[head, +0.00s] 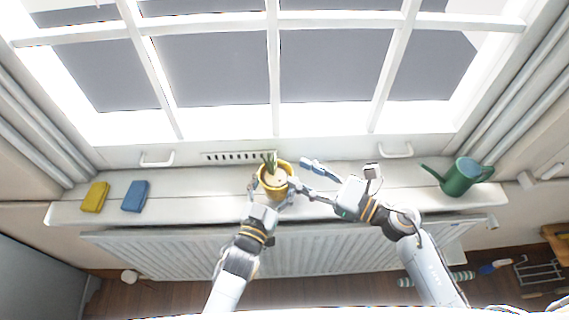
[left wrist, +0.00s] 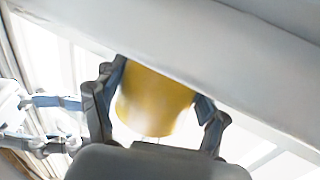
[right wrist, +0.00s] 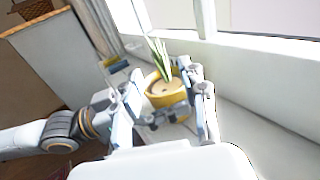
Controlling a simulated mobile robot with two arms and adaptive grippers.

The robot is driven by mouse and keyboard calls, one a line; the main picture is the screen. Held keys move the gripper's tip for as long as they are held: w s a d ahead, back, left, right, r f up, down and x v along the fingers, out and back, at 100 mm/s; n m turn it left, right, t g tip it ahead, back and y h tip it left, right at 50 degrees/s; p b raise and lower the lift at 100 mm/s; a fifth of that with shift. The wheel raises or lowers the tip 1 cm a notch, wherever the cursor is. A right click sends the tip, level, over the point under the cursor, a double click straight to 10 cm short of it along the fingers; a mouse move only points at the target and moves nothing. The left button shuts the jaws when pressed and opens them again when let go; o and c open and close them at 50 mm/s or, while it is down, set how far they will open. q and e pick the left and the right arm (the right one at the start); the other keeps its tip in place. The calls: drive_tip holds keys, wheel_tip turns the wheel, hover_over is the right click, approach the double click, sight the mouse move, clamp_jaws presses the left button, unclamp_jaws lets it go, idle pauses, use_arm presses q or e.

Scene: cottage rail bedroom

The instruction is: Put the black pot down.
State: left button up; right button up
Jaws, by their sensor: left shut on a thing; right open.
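No black pot shows in any view. A yellow pot (head: 271,187) with pale soil and a green spiky plant (head: 269,162) is at the middle of the window sill. My left gripper (head: 274,195) is shut on this pot from the front. In the left wrist view the yellow pot (left wrist: 152,100) sits between both fingers. I cannot tell whether its base touches the sill. My right gripper (head: 308,178) is open and empty, just right of the pot, its fingers pointing at it. The right wrist view shows the pot (right wrist: 160,92) upright, beyond the right fingers.
The white sill (head: 215,190) has free room left and right of the pot. A yellow sponge (head: 95,197) and a blue sponge (head: 135,196) lie at the left. A green watering can (head: 464,178) stands at the right. A radiator (head: 170,255) is below, the window behind.

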drive_tip(key=v, duration=0.3)
drive_tip(key=shift+s+d, duration=0.15)
drive_tip(key=shift+d, duration=0.1)
use_arm(q)
drive_tip(key=o, duration=1.3)
